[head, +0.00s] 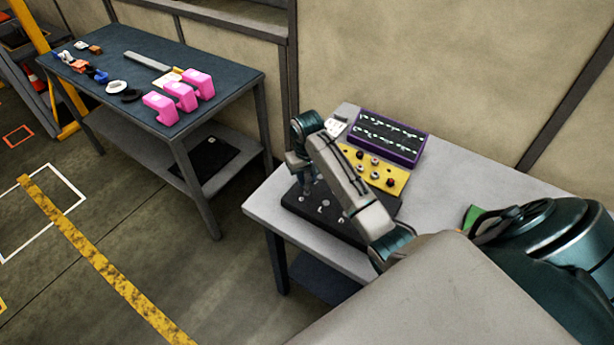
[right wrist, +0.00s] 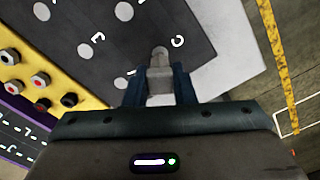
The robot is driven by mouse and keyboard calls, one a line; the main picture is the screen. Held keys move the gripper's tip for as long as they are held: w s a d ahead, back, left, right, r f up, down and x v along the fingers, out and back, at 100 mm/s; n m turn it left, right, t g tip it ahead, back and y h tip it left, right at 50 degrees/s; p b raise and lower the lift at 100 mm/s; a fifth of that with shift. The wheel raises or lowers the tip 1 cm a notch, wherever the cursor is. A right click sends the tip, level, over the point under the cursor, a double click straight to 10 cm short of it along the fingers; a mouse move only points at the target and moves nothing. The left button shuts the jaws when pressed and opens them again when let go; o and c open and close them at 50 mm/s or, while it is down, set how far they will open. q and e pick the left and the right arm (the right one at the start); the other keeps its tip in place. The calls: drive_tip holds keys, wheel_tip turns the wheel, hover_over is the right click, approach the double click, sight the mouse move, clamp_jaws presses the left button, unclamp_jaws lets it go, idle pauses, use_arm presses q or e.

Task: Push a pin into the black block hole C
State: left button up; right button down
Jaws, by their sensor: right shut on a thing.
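The black block (head: 318,213) lies on the grey table under my right gripper (head: 304,184). In the right wrist view the black block (right wrist: 75,35) shows several pale round spots and white letter marks. A mark like a turned C (right wrist: 178,41) lies just beyond the fingertips. My right gripper (right wrist: 160,82) is shut on a grey pin (right wrist: 160,58), whose rounded end points toward the block near that mark. I cannot tell whether the pin touches the block, and no hole shows clearly beneath it. My left gripper is not in view.
A yellow board (head: 392,182) with several red, black and grey knobs lies beside the block. A purple-edged panel (head: 427,150) lies behind it. A second table (head: 220,77) at the left holds pink brackets (head: 182,95) and small parts. Floor (head: 190,250) between the tables is free.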

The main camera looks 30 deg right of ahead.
drive_tip(key=shift+f+b, duration=0.3)
drive_tip(key=shift+f, duration=0.9)
drive_tip(key=c, duration=1.1)
unclamp_jaws()
